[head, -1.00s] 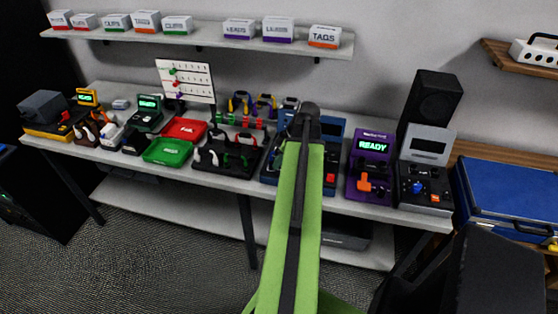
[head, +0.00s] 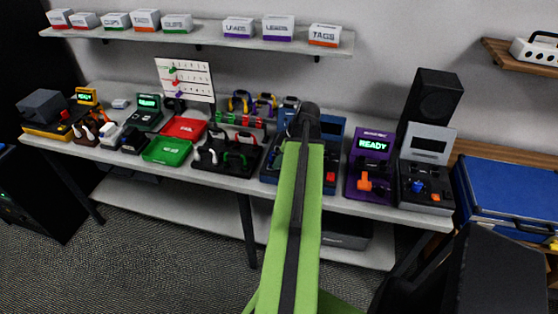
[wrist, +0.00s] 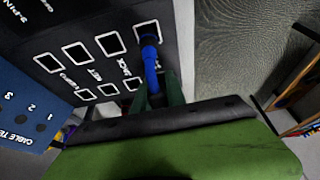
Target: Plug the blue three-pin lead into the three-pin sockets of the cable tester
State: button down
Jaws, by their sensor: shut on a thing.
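The blue lead (wrist: 150,62) shows in the wrist view as a blue plug and cable standing between my gripper's dark green fingers (wrist: 158,90). My gripper is shut on it. The plug's dark end is at the corner white-outlined socket of the cable tester's black panel (wrist: 105,22); I cannot tell whether it is seated. The tester's blue part (wrist: 22,115), with part of its name and the numbers 1, 2 and 3, is at the left. In the head view, the blue cable tester (head: 335,135) is partly hidden behind my green arm, and the lead is hidden.
A purple tester reading READY (head: 372,150) and a grey device (head: 428,165) stand to the right. A black rack of leads (head: 212,172), a red tray (head: 184,128) and a green tray (head: 166,151) are to the left. The bench's front edge (head: 220,183) is close.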

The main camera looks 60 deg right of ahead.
jog(key=shift+f, duration=0.15)
jog(key=c, duration=0.7)
grip_release()
notch_tip(320, 180, up, 8)
jog(key=p, duration=0.8)
dwell(0.5)
